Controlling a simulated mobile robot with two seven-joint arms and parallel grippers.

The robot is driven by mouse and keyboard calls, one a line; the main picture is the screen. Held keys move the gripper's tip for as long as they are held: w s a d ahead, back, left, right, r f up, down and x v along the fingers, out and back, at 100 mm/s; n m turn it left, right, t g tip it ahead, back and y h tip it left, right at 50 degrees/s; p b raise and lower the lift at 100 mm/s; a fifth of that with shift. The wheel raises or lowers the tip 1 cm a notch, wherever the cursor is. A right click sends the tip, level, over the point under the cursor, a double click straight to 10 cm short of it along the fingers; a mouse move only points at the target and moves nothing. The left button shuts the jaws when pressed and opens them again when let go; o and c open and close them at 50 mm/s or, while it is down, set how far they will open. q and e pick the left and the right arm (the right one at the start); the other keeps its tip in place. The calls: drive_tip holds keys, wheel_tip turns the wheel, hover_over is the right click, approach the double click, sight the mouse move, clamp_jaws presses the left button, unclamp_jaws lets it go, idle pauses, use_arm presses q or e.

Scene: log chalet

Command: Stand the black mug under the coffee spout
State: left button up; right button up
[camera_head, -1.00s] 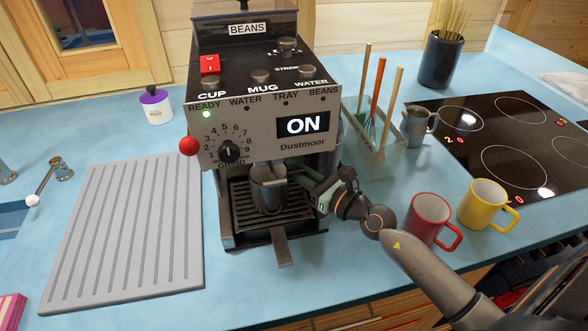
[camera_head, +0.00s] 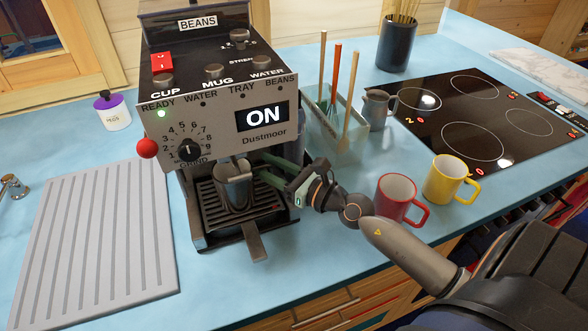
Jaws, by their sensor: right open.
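The black mug (camera_head: 232,190) stands upright on the drip tray (camera_head: 255,213) of the coffee machine, below the spout (camera_head: 232,165). The spout's lower end lies in front of or over the mug's rim, so its exact centring is hard to tell. My right gripper (camera_head: 268,172) reaches in from the right with its green fingers beside the mug. It is open. The fingertips are partly in the machine's shadow, and I cannot tell whether they touch the mug. My left gripper is not in view.
A red mug (camera_head: 397,200) and a yellow mug (camera_head: 446,180) stand right of my right wrist. A utensil holder (camera_head: 335,135) and metal jug (camera_head: 376,110) stand behind it. A ridged grey board (camera_head: 95,240) lies left of the machine; the counter's front strip is clear.

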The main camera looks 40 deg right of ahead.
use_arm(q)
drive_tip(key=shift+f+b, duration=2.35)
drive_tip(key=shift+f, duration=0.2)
use_arm(e)
drive_tip(key=v, duration=1)
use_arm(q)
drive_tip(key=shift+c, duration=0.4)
